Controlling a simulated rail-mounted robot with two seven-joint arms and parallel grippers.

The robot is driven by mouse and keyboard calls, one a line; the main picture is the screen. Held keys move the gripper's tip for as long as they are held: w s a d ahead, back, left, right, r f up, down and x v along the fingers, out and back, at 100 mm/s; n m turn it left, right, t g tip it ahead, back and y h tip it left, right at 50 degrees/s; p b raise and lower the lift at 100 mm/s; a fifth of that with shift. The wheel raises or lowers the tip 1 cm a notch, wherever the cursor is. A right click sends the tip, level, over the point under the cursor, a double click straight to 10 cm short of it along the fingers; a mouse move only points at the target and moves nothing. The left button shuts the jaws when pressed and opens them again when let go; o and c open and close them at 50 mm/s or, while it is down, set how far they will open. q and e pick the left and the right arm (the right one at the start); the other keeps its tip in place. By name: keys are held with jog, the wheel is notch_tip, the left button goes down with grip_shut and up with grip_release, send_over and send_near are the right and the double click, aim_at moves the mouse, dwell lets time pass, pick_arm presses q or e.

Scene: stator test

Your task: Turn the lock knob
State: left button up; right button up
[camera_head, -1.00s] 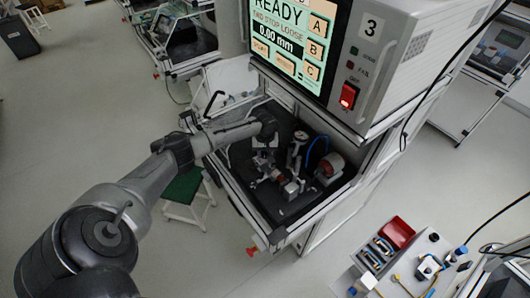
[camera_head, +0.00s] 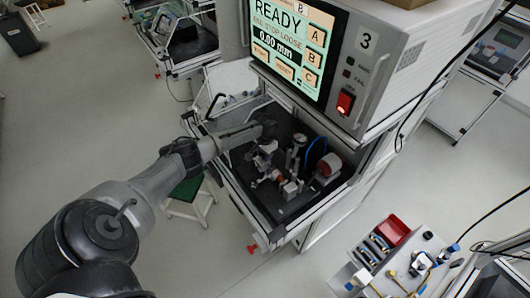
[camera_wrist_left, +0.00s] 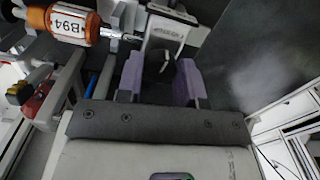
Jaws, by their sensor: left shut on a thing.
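My left gripper (camera_head: 264,152) reaches into the dark test bay in the head view. In the left wrist view its two purple-grey fingers (camera_wrist_left: 160,80) stand on either side of a small pale part with a dark edge, the lock knob (camera_wrist_left: 163,62) as far as I can tell. The fingers are shut on it, though the contact is partly hidden. A white block (camera_wrist_left: 172,28) with small lettering sits just beyond the fingertips. An orange cylinder marked B94 (camera_wrist_left: 74,24) lies on its shaft to the left of that block. My right gripper is not in view.
The tester cabinet (camera_head: 390,60) with a READY screen (camera_head: 292,38) and red switch (camera_head: 345,103) overhangs the bay. A parts cart (camera_head: 400,262) stands at lower right.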

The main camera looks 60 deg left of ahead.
pick_arm(q)
jog(key=m, duration=0.3)
jog(key=shift+m, duration=2.1)
jog(key=o, duration=0.9)
jog(key=shift+r, duration=0.15)
jog(key=shift+r, duration=6.8)
